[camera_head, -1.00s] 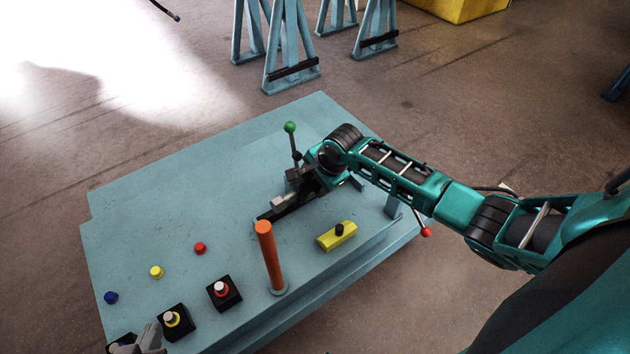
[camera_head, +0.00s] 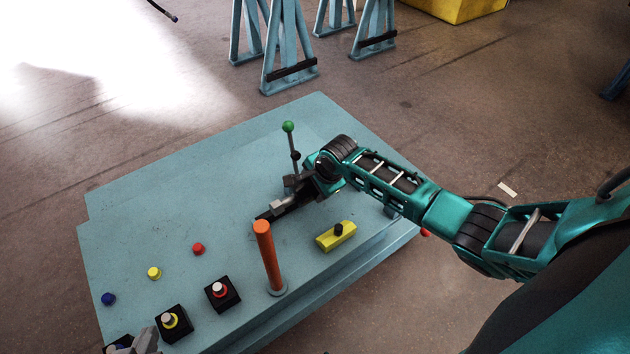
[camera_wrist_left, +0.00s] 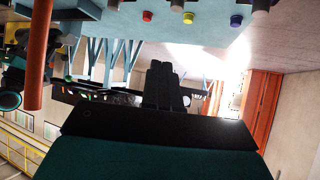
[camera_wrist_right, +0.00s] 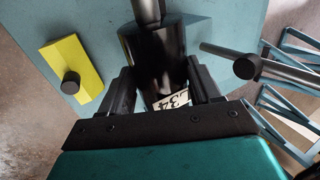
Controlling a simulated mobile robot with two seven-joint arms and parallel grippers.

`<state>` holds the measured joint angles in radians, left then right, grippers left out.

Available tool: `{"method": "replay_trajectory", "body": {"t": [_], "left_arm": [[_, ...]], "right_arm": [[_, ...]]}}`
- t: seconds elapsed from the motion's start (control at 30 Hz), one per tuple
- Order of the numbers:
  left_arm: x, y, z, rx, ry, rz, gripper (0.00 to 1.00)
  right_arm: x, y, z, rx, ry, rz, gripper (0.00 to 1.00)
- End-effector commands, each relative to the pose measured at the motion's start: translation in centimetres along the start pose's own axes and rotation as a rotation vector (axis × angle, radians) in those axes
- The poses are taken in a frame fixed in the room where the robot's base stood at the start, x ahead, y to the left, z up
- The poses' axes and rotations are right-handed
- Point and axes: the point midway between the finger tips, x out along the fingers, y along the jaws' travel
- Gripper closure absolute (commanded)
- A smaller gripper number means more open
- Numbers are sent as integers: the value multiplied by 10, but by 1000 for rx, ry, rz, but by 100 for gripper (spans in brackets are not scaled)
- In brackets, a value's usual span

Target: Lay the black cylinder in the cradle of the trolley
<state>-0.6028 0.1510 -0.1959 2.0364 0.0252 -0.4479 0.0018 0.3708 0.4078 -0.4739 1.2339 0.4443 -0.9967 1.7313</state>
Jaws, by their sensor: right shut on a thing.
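The black cylinder (camera_wrist_right: 160,62) fills the gap between my right fingers in the right wrist view, with a grey rod at its far end and a pale label marked 34 near my gripper. My right gripper (camera_head: 303,187) is shut on it above the blue bench top. In the head view the cylinder is largely hidden by the gripper. My left gripper (camera_wrist_left: 166,88) has its fingers together and empty; in the head view only grey tips (camera_head: 147,341) show at the bottom left. I cannot make out the trolley's cradle for certain.
On the bench (camera_head: 160,215) stand an orange post (camera_head: 268,255), a green-knobbed lever (camera_head: 288,127), a yellow block with a black knob (camera_head: 336,236), black boxes with buttons (camera_head: 222,294) and several coloured buttons. Blue trestles (camera_head: 290,60) stand behind. The bench's far left is clear.

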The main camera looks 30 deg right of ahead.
Motion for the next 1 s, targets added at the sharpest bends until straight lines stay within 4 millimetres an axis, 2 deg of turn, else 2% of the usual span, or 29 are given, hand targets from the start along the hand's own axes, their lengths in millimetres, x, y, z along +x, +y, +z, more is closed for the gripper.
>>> {"method": "replay_trajectory", "body": {"t": [0.27, 0.63, 1.0], "left_arm": [[6, 10, 8, -4, -3, 23, 100], [18, 8, 9, -2, 22, 22, 100], [25, 8, 20, -2, 20, 22, 100]], "right_arm": [[20, 5, 0, -1, -1, -12, 100], [47, 18, 1, -1, -1, -12, 100], [67, 27, 1, -1, -1, -13, 100]]}}
